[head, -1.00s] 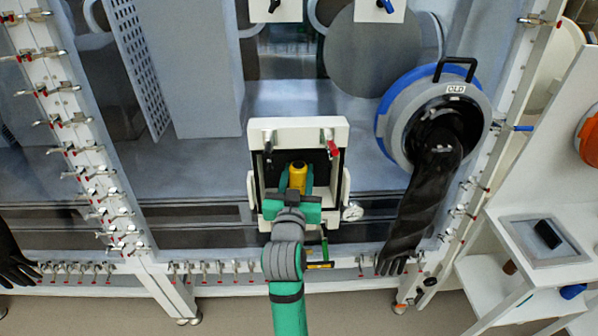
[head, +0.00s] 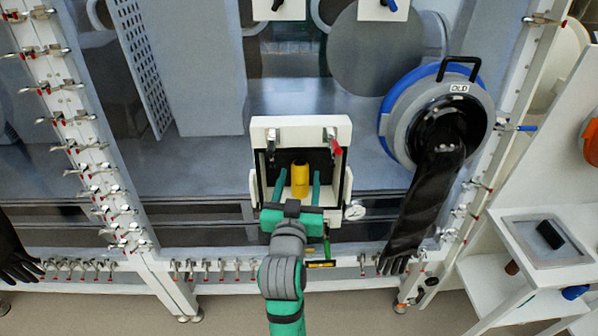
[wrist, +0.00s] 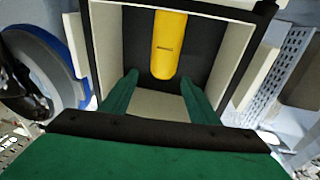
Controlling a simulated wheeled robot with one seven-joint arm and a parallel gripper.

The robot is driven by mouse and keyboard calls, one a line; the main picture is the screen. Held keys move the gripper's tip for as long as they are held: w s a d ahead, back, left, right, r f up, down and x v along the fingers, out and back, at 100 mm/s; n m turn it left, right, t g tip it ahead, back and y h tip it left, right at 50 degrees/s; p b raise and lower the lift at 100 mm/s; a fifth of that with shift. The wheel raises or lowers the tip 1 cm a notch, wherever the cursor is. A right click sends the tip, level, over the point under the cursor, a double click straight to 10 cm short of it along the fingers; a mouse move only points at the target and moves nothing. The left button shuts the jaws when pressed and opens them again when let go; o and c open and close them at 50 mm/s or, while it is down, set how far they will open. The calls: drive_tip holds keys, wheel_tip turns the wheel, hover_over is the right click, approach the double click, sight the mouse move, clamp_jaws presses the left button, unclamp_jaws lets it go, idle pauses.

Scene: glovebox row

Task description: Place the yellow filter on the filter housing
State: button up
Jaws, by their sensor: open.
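The yellow filter (head: 300,180) stands inside the white, dark-lined filter housing (head: 256,150) on the front of the glovebox. In the wrist view the yellow filter (wrist: 170,45) sits against the dark back part of the housing (wrist: 108,50), beyond my fingertips. My gripper (head: 298,174) is open, with one green finger on each side and a gap between the fingers and the filter. In the wrist view my gripper (wrist: 158,82) is empty. The far end of the filter is cut off there, so I cannot tell exactly how it seats.
A red-handled clamp (head: 332,142) and a dark clamp (head: 270,143) sit at the housing's top. A round gauge (head: 355,212) is at its lower right. A blue-ringed glove port (head: 390,125) with a hanging black glove (head: 425,205) is to the right.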

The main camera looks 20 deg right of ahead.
drive_tip(key=v, duration=0.7)
drive_tip(key=shift+s+a, duration=0.3)
drive_tip(key=s+a+f+n+y, duration=0.25)
drive_tip(key=s+a+f, duration=0.35)
drive_tip(key=f, duration=0.4)
drive_tip(key=s+a+f+n+y, duration=0.1)
drive_tip(key=s+a+f+y, duration=0.3)
drive_tip(key=s+f, duration=0.45)
drive_tip(key=s+a+f, duration=0.2)
drive_tip(key=s, duration=0.8)
drive_tip(key=s+a+f+n+g+y, duration=0.1)
drive_tip(key=s+a+f, duration=0.1)
drive_tip(key=s, duration=0.7)
drive_tip(key=shift+s+a+f, duration=0.3)
drive_tip(key=shift+s+f, duration=0.1)
drive_tip(key=shift+f, duration=0.05)
drive_tip(key=shift+n, duration=0.25)
drive_tip(key=c, duration=0.5)
drive_tip(key=shift+c, duration=0.5)
